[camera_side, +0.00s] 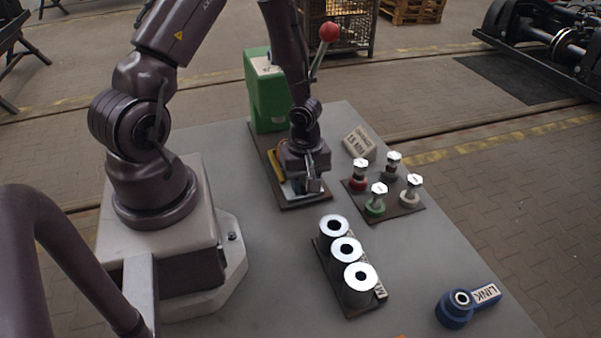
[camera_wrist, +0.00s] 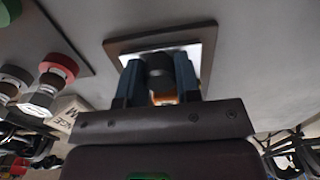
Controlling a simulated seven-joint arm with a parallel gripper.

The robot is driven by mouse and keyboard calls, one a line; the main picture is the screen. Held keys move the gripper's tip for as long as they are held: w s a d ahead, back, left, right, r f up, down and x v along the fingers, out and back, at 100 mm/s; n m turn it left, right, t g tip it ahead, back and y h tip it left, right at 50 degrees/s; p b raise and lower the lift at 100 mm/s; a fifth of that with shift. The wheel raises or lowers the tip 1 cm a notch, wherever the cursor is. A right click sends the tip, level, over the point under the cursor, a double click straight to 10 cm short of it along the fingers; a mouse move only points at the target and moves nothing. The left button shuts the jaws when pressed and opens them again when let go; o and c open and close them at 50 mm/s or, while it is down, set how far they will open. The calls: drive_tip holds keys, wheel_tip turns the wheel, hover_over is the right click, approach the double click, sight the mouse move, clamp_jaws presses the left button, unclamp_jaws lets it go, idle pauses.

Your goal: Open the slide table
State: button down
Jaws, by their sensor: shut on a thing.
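The slide table (camera_side: 290,199) is a pale metal plate on a dark brown base, in front of a green machine body (camera_side: 268,95). A yellow part shows beside my gripper. My gripper (camera_side: 311,186) points down over the plate's near end and hides much of it. In the wrist view my gripper (camera_wrist: 159,75) has its two blue-grey fingers on either side of a dark round knob (camera_wrist: 160,66), shut on it. The bright plate (camera_wrist: 206,58) with its brown border lies behind the knob. How far the slide stands out cannot be told.
A lever with a red ball (camera_side: 328,32) rises behind my gripper. To the right are a lettered block (camera_side: 359,142) and a board of several bolt-like pieces (camera_side: 376,209). Three ringed cylinders (camera_side: 347,251) and a blue link (camera_side: 455,311) stand nearer. Grey table is bare between them.

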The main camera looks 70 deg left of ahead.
drive_tip(key=d, duration=0.5)
drive_tip(key=shift+d, duration=0.2)
drive_tip(key=c, duration=0.8)
unclamp_jaws()
wheel_tip(320, 180, up, 13)
